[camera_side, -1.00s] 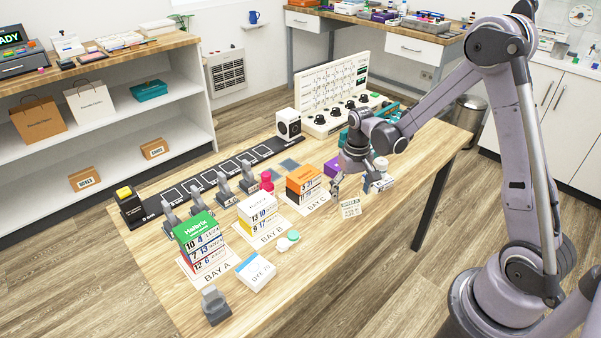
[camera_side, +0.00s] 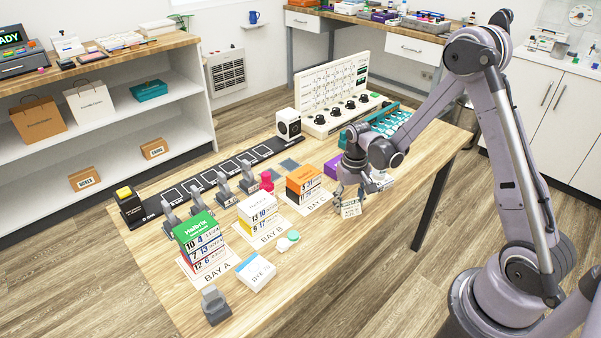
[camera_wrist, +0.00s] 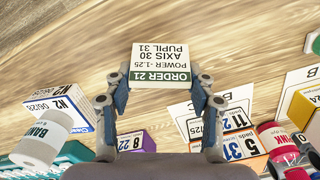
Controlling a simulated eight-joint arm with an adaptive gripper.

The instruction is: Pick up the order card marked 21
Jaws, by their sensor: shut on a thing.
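The order card (camera_wrist: 161,62) is a small white card with a dark green band reading ORDER 21. In the wrist view it sits between my fingertips. My gripper (camera_wrist: 163,90) is shut on it, one finger at each side edge. In the side view my gripper (camera_side: 349,196) points down at the table's front right part, with the card (camera_side: 351,210) at its tips. I cannot tell whether the card touches the wood or is just above it.
The BAY C stack with an orange top (camera_side: 303,180) stands left of my gripper, and a purple box (camera_side: 331,168) is close behind. BAY B and BAY A stacks stand farther left. A white bottle (camera_wrist: 42,137) shows at the wrist view's left. The table's front edge is near.

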